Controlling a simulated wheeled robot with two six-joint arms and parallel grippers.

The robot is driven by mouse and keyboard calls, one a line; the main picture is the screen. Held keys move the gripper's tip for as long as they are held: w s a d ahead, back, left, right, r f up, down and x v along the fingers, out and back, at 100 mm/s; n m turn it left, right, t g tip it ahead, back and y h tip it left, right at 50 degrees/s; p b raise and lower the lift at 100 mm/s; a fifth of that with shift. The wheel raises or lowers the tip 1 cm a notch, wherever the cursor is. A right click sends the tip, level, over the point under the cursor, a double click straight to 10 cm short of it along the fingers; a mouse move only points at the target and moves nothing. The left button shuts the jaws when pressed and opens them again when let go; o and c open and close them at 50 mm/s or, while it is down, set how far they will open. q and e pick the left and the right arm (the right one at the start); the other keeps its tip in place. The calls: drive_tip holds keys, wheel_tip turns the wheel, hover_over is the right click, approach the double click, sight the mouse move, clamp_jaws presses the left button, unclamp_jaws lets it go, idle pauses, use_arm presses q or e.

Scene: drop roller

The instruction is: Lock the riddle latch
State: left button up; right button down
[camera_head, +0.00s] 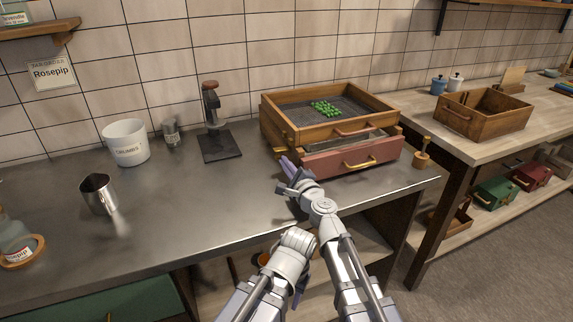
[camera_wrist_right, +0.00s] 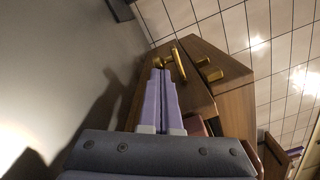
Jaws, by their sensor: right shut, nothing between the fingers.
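The riddle (camera_head: 385,104) is a wooden frame with a dark mesh floor and green pellets (camera_head: 325,108) on it. It sits on a wooden box with a red-fronted drawer (camera_head: 352,158). A brass latch (camera_wrist_right: 178,66) with a bar shows in the right wrist view on the wooden side, with brass pegs (camera_wrist_right: 209,69) to its right. My right gripper (camera_head: 284,162) is at the box's left side in the head view. Its purple fingers (camera_wrist_right: 161,74) are shut and empty, tips close to the latch bar; contact is unclear. My left gripper's jaws cannot be made out.
On the metal counter (camera_head: 225,200) stand a white crumbs pot (camera_head: 126,144), a steel cup (camera_head: 98,194) and a dark-based stand (camera_head: 219,146). A small brass-topped wooden tool (camera_head: 422,158) stands right of the box.

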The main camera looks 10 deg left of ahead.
sight(279, 152)
drive_tip(key=shift+s+a+r+m+p, duration=0.15)
drive_tip(key=shift+r+m+p, duration=0.1)
drive_tip(key=shift+m, duration=0.7)
drive_tip(key=shift+a+r+m+p, duration=0.15)
drive_tip(key=shift+r+m, duration=0.1)
drive_tip(key=shift+m, duration=0.65)
drive_tip(key=shift+s+a+r+m+p, duration=0.1)
drive_tip(key=shift+r+m+p, duration=0.15)
drive_tip(key=shift+m, duration=0.7)
drive_tip(key=shift+a+r+m+p, duration=0.1)
drive_tip(key=shift+r+m+p, duration=0.2)
drive_tip(key=shift+m, duration=0.7)
drive_tip(key=shift+r+m+p, duration=0.15)
drive_tip(key=shift+r+m, duration=0.1)
drive_tip(key=shift+m, duration=0.75)
use_arm(q)
drive_tip(key=shift+s+a+r, duration=0.1)
drive_tip(key=shift+a+r, duration=0.05)
drive_tip(key=shift+r, duration=0.45)
drive_tip(key=shift+s+a+r, duration=0.1)
drive_tip(key=shift+a+r, duration=0.05)
drive_tip(key=shift+r, duration=0.45)
use_arm(e)
drive_tip(key=shift+r, duration=0.1)
use_arm(q)
drive_tip(key=shift+r, duration=0.1)
